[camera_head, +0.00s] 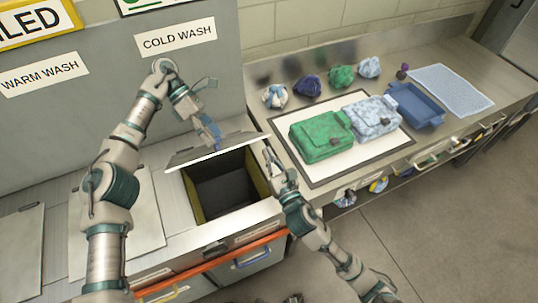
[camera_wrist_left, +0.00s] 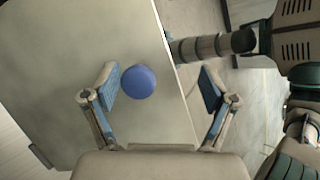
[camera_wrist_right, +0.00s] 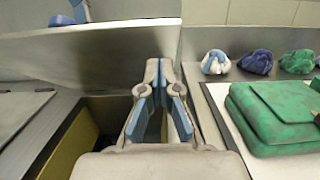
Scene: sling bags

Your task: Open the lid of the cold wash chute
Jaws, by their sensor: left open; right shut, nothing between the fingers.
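The cold wash chute's grey lid (camera_head: 215,152) is raised at a tilt under the "COLD WASH" sign (camera_head: 175,37), and the dark chute opening (camera_head: 225,188) shows below it. The lid's round blue knob (camera_wrist_left: 140,82) shows in the left wrist view, between the spread fingers of my left gripper (camera_wrist_left: 160,90). This gripper is open above the lid's outer face and holds nothing; contact with the knob cannot be told. My right gripper (camera_head: 267,155) is shut and empty at the lid's right edge. In the right wrist view, its fingertips (camera_wrist_right: 160,65) overlap the raised lid (camera_wrist_right: 85,58).
Right of the chute, a green bag (camera_head: 320,137) and a pale blue bag (camera_head: 373,118) lie on a white mat (camera_head: 318,176). A blue tray (camera_head: 415,105) and several crumpled cloths stand behind and beside them. The warm wash lid (camera_head: 118,225) is flat at left.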

